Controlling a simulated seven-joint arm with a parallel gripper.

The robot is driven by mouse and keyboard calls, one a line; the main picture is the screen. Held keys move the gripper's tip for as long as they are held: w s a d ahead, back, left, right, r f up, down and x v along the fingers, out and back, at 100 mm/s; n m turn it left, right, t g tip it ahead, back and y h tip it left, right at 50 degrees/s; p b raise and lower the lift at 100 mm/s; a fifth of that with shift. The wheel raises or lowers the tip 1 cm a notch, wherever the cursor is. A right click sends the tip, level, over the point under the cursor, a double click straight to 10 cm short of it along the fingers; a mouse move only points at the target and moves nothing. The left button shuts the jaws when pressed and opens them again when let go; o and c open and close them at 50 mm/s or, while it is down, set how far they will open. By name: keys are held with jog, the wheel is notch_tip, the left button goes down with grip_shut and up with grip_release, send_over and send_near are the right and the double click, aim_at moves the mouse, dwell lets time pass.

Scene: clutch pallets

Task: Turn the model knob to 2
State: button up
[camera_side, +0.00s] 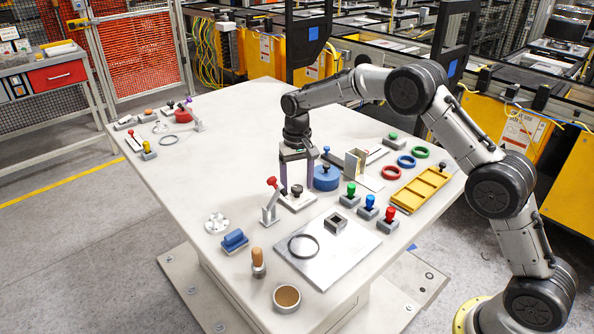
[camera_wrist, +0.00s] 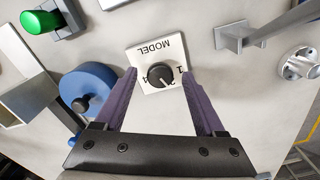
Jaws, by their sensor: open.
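The black model knob (camera_wrist: 160,75) sits on a white plate (camera_wrist: 150,52) marked MODEL, upside down in the wrist view. A 1 shows to the right of the knob and what looks like a 4 to its left. The knob's light pointer mark points to the lower right; the number there is too small to read. In the side view the knob (camera_side: 297,190) and its plate (camera_side: 299,201) lie under my gripper (camera_side: 297,174). My gripper is open, pointing down, with one purple finger on each side of the knob, apparently clear of it.
A blue round part (camera_side: 326,178) with a knob stands close right of my gripper. A red-tipped lever (camera_side: 270,205) stands close left. Green, blue and red push buttons (camera_side: 369,206) and a yellow tray (camera_side: 420,188) lie right. A metal plate (camera_side: 325,255) lies in front.

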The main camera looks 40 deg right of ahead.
notch_tip(320, 180, up, 14)
jog(key=shift+f, duration=0.15)
dwell(0.4)
notch_tip(320, 180, up, 6)
jog(key=t, duration=0.1)
send_over(297, 187)
jog(key=s, duration=0.1)
jog(key=s+r+t, duration=0.1)
jog(key=s+r, duration=0.4)
jog(key=r, duration=0.1)
jog(key=s+r+t, duration=0.1)
jog(key=s+r, duration=0.2)
jog(key=s, duration=0.4)
jog(key=s+r+t, duration=0.1)
jog(key=s+r, duration=0.2)
jog(key=s, duration=0.3)
jog(key=s+f+n+t, duration=0.1)
jog(key=s+f, duration=0.1)
jog(key=s, duration=0.5)
jog(key=s+f+n, duration=0.1)
jog(key=s+f, duration=0.2)
jog(key=s, duration=0.4)
jog(key=s+f+n, duration=0.2)
jog(key=s+f, duration=0.3)
jog(key=f, duration=0.4)
jog(key=shift+s+d+f+n+t, duration=0.2)
jog(key=shift+s+f+n+t, duration=0.1)
jog(key=shift+s+f, duration=0.1)
